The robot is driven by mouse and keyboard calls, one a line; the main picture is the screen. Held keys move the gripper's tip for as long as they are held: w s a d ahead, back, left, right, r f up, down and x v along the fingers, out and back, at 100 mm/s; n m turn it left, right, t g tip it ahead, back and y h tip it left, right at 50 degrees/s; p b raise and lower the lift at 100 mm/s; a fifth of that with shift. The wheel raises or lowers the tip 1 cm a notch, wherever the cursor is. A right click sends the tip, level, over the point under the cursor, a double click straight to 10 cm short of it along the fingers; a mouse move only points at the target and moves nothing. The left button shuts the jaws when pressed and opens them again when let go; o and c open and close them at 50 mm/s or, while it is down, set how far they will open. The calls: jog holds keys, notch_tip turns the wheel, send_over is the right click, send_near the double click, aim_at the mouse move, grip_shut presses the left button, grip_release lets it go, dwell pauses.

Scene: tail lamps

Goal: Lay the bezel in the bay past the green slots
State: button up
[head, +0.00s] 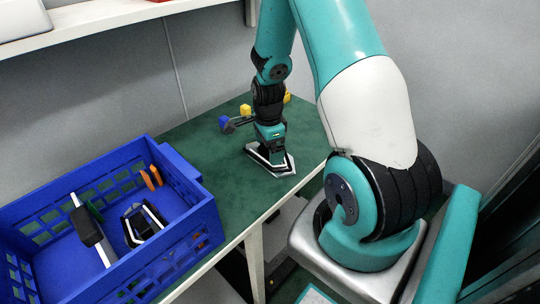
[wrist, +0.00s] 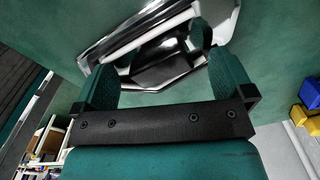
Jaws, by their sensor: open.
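A bezel (head: 270,160), a pale-edged frame with a dark inside, lies on the green table under my gripper (head: 268,146). In the wrist view the bezel (wrist: 150,45) shows as glossy black with bright chrome edges. My gripper (wrist: 165,75) is open there, its two teal fingers apart and reaching down at the bezel; I cannot tell whether they touch it. The blue crate (head: 185,235) stands at the left with a pale divider bar inside. A green piece (head: 96,212) shows beside that bar, partly hidden. A similar dark frame (head: 142,224) lies in the crate's right part.
Orange pieces (head: 151,178) stand at the crate's back right wall. A dark block (head: 88,228) sits on the divider bar. Yellow (head: 246,110) and blue (head: 226,124) items stand behind my gripper. A shelf runs along the back wall. Green table is clear between crate and bezel.

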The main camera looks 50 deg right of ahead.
jog(key=c, duration=1)
jog(key=shift+r, duration=0.1)
